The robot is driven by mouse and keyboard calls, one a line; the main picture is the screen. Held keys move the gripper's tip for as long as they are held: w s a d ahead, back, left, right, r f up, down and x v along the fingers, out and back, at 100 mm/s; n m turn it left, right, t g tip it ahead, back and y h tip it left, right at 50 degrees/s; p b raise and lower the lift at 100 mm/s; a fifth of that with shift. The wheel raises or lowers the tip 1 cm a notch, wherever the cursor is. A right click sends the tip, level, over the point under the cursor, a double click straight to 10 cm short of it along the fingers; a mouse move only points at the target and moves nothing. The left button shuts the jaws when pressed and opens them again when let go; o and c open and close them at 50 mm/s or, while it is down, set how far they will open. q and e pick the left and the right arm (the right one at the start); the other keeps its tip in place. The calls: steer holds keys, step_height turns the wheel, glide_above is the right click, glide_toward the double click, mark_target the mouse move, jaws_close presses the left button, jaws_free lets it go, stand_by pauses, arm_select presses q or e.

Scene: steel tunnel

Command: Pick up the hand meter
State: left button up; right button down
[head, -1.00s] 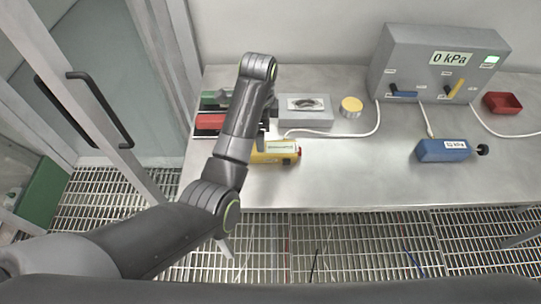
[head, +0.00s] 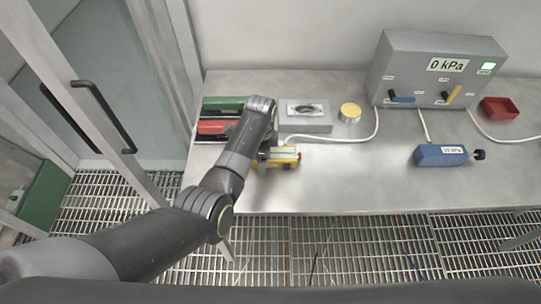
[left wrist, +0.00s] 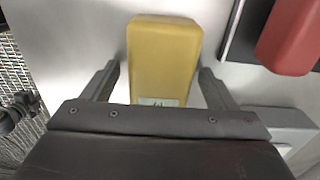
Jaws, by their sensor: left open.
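A yellow block-shaped instrument with a label and a red end, apparently the hand meter (head: 283,164), lies near the front edge of the steel bench. My left gripper (head: 267,153) is over it, and the forearm hides part of it. In the left wrist view the yellow body (left wrist: 163,55) lies between the open fingers of my left gripper (left wrist: 157,82), with a gap on each side. A blue instrument with a kPa label (head: 440,155) lies on the right of the bench. My right gripper is not in view.
Red (head: 213,128) and green (head: 222,104) items lie in holders at the bench's left. The front middle is clear.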

arm_select(q)
steer(key=shift+c, duration=0.3)
steer(key=c, duration=1.1)
steer(key=shift+r, duration=0.15)
step_height(320, 180, up, 10)
steer(key=shift+f+b, duration=0.1)
steer(key=shift+b, duration=0.45)
steer(key=shift+f, duration=0.1)
steer(key=shift+f+b, duration=1.6)
steer(key=shift+f, duration=2.75)
steer(key=shift+f, duration=0.6)
